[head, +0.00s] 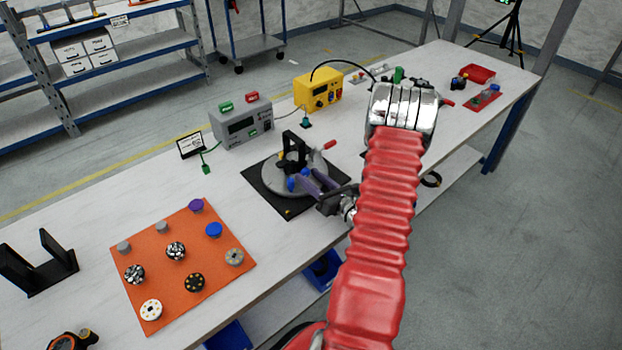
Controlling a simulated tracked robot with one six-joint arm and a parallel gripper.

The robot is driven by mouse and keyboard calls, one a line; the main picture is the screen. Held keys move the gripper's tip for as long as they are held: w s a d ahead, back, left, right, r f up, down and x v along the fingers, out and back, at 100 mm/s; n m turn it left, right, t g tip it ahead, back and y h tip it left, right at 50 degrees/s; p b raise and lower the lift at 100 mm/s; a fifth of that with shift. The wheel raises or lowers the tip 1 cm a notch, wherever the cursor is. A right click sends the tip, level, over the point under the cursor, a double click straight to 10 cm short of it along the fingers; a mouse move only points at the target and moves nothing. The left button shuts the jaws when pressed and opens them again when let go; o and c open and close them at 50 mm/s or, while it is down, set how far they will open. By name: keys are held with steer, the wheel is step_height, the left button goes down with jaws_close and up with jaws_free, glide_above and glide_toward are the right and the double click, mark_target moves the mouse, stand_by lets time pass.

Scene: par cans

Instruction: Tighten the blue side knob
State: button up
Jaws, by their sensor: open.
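A round grey fixture (272,180) with a black upright bracket (294,147) stands on a black mat (287,207) in the middle of the table. Small blue parts show on its near right side. One of them appears to be the blue side knob (292,184), but they are too small to tell apart surely from my fingertips. My gripper (302,181) comes in from the right, low beside the fixture, with its fingers open at these blue parts. Whether a finger touches the knob cannot be told. My red-sleeved arm hides the table's right front part.
An orange mat (160,262) with several round parts lies at the left front. A grey box (241,122) and a yellow box (318,91) with cables stand behind the fixture. A red lever (329,145) sticks out right of the bracket. A black stand (40,262) is at far left.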

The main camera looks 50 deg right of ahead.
steer(key=s, duration=0.4)
steer(key=s+a, duration=0.1)
steer(key=s, duration=0.8)
steer(key=shift+s+a, duration=0.25)
steer(key=shift+s, duration=0.1)
steer(key=shift+s+d, duration=0.1)
steer(key=n, duration=0.3)
steer(key=shift+r+n, duration=0.25)
steer(key=shift+n, duration=0.15)
steer(key=n, duration=0.2)
steer(key=shift+w+n, duration=0.2)
steer(key=shift+n, duration=0.1)
